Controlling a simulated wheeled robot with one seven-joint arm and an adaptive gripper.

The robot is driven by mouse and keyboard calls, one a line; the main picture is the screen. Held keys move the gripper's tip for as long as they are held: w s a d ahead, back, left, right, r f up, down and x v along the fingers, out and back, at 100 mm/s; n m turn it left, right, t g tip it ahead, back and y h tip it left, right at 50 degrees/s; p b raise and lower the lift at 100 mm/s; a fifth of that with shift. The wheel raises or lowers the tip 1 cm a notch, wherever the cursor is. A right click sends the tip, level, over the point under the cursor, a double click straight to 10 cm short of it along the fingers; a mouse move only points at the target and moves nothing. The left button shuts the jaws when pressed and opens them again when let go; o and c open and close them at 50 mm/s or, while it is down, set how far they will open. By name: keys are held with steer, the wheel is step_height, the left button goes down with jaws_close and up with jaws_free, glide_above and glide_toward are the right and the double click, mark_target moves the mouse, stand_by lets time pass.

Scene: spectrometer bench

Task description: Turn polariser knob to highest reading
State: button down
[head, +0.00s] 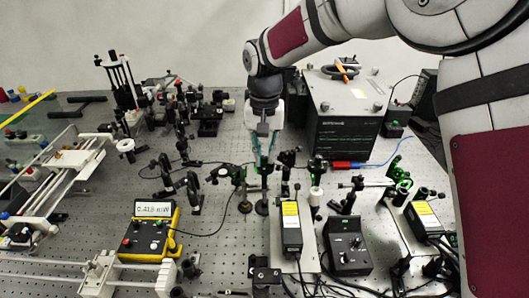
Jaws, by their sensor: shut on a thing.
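My gripper (264,166) points straight down over the middle of the optical bench, its greenish fingers close together. It is shut on the polariser knob, at the top of a dark post-mounted optic (264,184). The fingers hide most of the knob, so its angle cannot be told. The yellow power meter (148,246) stands left of the gripper, towards the front. Its lit display (153,210) seems to read about 0.419 mW; the digits are small.
A black laser box with yellow labels (291,232) and a black control box (347,250) stand in front, to the right. Several dark post mounts crowd both sides of the gripper. A large dark instrument box (345,125) stands behind right. Some perforated bench (225,265) is bare in front.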

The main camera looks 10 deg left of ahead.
mark_target(264, 156)
steer(key=m, duration=0.4)
steer(key=shift+m+p, duration=0.4)
stand_by(0.4)
steer(key=c, duration=1.5)
jaws_free()
steer(key=shift+c, duration=0.2)
step_height(264, 156, up, 12)
